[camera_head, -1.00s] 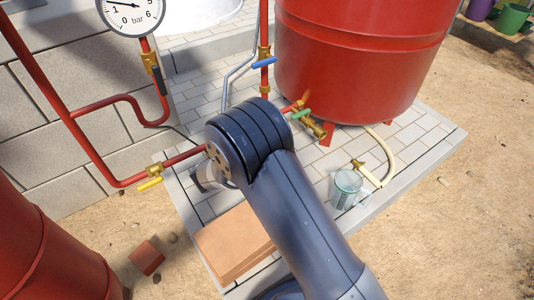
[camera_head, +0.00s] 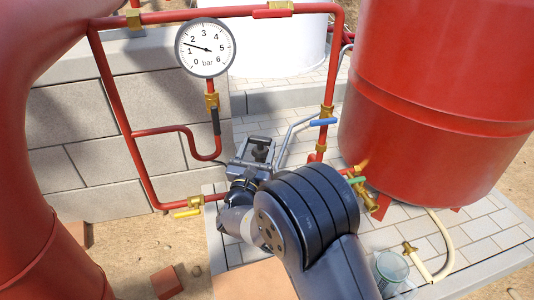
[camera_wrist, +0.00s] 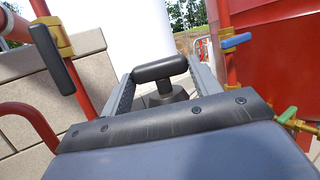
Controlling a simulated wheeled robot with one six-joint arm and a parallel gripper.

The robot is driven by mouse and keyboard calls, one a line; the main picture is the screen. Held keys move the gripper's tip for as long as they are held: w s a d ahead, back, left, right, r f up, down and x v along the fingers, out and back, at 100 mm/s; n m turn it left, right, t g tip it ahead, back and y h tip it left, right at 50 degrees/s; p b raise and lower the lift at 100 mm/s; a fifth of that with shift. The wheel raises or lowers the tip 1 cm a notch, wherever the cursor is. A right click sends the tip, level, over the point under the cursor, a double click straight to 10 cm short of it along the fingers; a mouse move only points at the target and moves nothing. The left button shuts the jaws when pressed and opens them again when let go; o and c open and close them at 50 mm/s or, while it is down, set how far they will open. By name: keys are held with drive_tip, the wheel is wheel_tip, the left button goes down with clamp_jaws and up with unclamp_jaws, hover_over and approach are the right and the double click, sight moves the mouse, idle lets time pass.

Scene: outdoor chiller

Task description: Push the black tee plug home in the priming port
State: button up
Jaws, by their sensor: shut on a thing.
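The black tee plug (camera_wrist: 160,69) is between the two grey fingers of my gripper (camera_wrist: 157,82) in the wrist view, its crossbar spanning the gap and its thicker stem just below. In the head view my gripper (camera_head: 256,152) is shut on the plug (camera_head: 260,150), held up in front of the pale paving and to the right of the gauge pipe. I cannot make out the priming port in either view; my arm and gripper cover the area below.
A pressure gauge (camera_head: 205,47) hangs above on red pipework. A black-handled valve (camera_head: 215,120) is left of my gripper, a blue-handled valve (camera_head: 323,121) right. A large red tank (camera_head: 440,100) stands right. A clear jar (camera_head: 390,270) sits on the paving.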

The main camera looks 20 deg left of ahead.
drive_tip(key=shift+f+b, duration=0.15)
drive_tip(key=shift+b, duration=0.2)
drive_tip(key=shift+f+b, duration=2.1)
drive_tip(key=shift+f, duration=0.65)
drive_tip(key=shift+f+b, duration=1)
drive_tip(key=shift+f, duration=0.3)
drive_tip(key=shift+f, duration=0.15)
drive_tip(key=shift+f+b, duration=0.65)
drive_tip(key=shift+b, duration=0.05)
drive_tip(key=o, duration=1.8)
drive_tip(key=shift+r, duration=0.1)
